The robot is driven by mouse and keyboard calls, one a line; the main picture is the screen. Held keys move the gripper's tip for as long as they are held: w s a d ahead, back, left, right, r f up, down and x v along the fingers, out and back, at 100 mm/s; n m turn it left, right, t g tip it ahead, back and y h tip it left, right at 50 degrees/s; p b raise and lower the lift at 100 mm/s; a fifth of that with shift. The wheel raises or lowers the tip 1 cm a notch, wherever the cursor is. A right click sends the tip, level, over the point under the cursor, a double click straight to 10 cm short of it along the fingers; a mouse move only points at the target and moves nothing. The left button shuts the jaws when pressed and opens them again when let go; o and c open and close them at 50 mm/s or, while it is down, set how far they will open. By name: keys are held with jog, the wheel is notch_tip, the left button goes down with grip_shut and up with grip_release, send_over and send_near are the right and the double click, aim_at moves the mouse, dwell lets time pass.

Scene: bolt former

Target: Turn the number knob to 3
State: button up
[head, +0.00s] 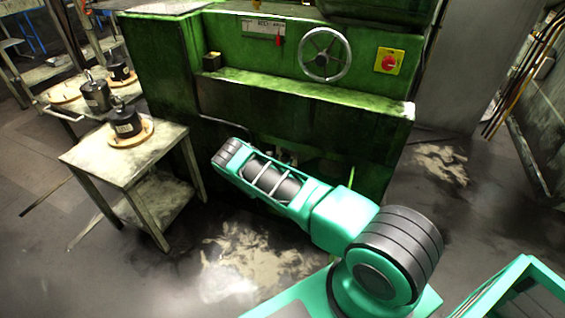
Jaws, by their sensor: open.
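The green machine (290,112) stands at the back centre. On its front are a red rotary knob on a yellow plate (388,61), a spoked metal handwheel (325,54) and a white label strip with a red pointer or lever (277,39). No numbers are readable on any of them, so I cannot tell which is the number knob. My teal and grey arm reaches from the lower right toward the machine's lower front, below these controls. I cannot make out my gripper; it seems hidden behind or beyond the arm.
A worn side table (95,160) stands left of the machine, with a black canister on a round wooden base (126,122). Another table behind holds similar canisters (97,94). A ledge (300,88) runs below the controls. Floor right of the machine is clear (440,215).

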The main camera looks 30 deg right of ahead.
jog(key=shift+w+d+f, duration=0.15)
jog(key=shift+w+d, duration=0.15)
jog(key=shift+d, duration=0.05)
jog(key=c, duration=1.1)
jog(key=shift+o, duration=0.2)
jog(key=m+t, duration=0.1)
jog(key=m+y, duration=0.1)
jog(key=shift+s+d+f+m+t, duration=0.15)
jog(key=shift+s+m+t, duration=0.1)
jog(key=shift+m+t, duration=0.15)
jog(key=shift+s+d+f+m+t+y, duration=0.1)
jog(key=shift+m+t+y, duration=0.15)
jog(key=shift+m+t, duration=0.4)
jog(key=shift+s+m+t+y, duration=0.1)
jog(key=shift+m+t+y, duration=0.2)
jog(key=shift+m, duration=0.65)
